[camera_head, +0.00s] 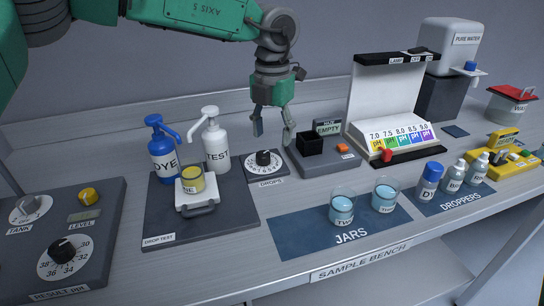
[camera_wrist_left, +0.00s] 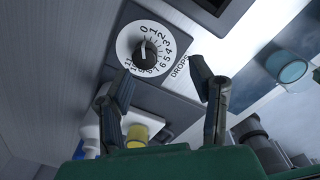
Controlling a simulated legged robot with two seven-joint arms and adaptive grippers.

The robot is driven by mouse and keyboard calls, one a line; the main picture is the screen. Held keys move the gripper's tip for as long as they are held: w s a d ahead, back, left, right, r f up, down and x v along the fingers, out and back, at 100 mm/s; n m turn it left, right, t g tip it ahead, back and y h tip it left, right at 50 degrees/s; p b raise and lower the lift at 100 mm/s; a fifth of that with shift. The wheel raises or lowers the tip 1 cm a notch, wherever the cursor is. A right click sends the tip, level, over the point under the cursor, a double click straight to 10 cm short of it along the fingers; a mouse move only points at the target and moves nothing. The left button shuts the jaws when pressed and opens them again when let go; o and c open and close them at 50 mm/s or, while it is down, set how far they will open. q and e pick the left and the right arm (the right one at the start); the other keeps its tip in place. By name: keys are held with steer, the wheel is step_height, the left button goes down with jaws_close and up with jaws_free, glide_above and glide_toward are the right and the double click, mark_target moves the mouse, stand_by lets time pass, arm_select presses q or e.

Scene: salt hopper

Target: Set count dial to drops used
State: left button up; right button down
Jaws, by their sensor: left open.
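The count dial (camera_head: 263,159) is a black knob on a white numbered face, on a dark plate labelled DROPS, at the middle of the bench. In the left wrist view the dial (camera_wrist_left: 145,50) faces me; its pointer seems to be near 0, but the mark is too small to be sure. My left gripper (camera_head: 273,134) is open and empty. It hangs fingers down above and slightly behind the dial, apart from it. My right gripper is not in view.
Left of the dial stand a white TEST pump bottle (camera_head: 215,145), a blue DYE bottle (camera_head: 163,150) and a yellow-filled cup (camera_head: 193,180). A dark box (camera_head: 310,145) is close on the right. Two glass jars (camera_head: 342,207) stand in front right.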

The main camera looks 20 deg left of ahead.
mark_target(264, 154)
arm_select(q)
steer(key=a+f, duration=0.1)
steer(key=f, duration=0.1)
steer(key=a+f, duration=0.1)
steer(key=f, duration=0.1)
steer(key=a+f, duration=0.2)
steer(key=shift+b, duration=0.35)
steer(key=shift+a+f, duration=0.1)
steer(key=shift+f, duration=0.1)
steer(key=shift+d+f, duration=0.1)
steer(key=shift+d, duration=1.4)
steer(key=shift+c, duration=0.7)
steer(key=shift+r, duration=0.2)
steer(key=c, duration=0.7)
steer(key=shift+a+f, duration=0.1)
steer(key=shift+a, duration=0.2)
jaws_close()
steer(key=shift+c, duration=1.4)
jaws_free()
steer(key=shift+a+f, duration=0.15)
steer(key=shift+a, duration=0.45)
steer(key=shift+d, duration=0.5)
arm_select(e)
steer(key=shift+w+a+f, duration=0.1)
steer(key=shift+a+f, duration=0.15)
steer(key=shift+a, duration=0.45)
